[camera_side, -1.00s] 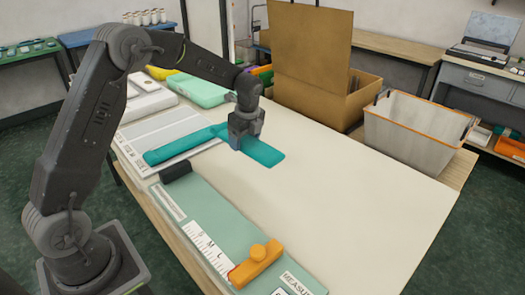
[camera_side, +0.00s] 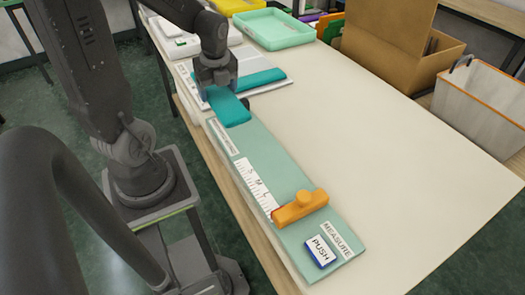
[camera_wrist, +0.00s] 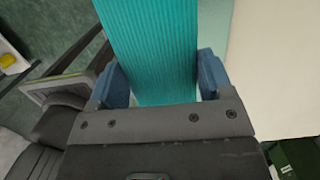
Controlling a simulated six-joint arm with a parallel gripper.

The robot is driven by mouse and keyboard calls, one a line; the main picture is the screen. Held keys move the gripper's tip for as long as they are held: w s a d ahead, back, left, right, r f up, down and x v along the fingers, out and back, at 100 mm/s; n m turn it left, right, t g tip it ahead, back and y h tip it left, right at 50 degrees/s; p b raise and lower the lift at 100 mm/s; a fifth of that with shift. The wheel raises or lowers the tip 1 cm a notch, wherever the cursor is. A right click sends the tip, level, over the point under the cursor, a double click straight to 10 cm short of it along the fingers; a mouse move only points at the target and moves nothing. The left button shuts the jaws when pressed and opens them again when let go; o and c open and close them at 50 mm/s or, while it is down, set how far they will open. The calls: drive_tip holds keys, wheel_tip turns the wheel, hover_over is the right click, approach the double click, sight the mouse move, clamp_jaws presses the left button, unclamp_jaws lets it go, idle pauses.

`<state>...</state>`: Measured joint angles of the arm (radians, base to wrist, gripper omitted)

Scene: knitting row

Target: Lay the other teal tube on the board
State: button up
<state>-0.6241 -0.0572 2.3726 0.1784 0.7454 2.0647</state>
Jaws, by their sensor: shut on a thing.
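My gripper (camera_side: 215,76) is shut on a flat, ribbed teal tube (camera_side: 231,108). In the wrist view this tube (camera_wrist: 152,45) runs between the two blue fingers (camera_wrist: 160,82). In the side view its free end is over the far end of the long pale green measuring board (camera_side: 275,165). I cannot tell whether it touches the board. A second teal tube (camera_side: 262,77) lies on the white panel (camera_side: 272,88) just behind my gripper, partly hidden by it.
The measuring board carries a ruler scale (camera_side: 256,185), an orange slider (camera_side: 300,206) and a blue-edged PUSH button (camera_side: 321,251) near its front end. A mint tray (camera_side: 278,30) stands behind. A grey bin (camera_side: 485,105) is at right.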

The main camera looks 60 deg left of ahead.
drive_tip(key=shift+s+d+f, duration=0.15)
drive_tip(key=shift+s, duration=0.4)
drive_tip(key=shift+d+f, duration=0.2)
drive_tip(key=shift+d, duration=0.1)
hover_over(255, 142)
drive_tip(key=f, duration=0.6)
drive_tip(key=shift+s+d+f, duration=0.1)
drive_tip(key=shift+d+f, duration=0.15)
drive_tip(key=shift+f, duration=2.1)
drive_tip(key=shift+f, duration=0.15)
drive_tip(key=o, duration=0.9)
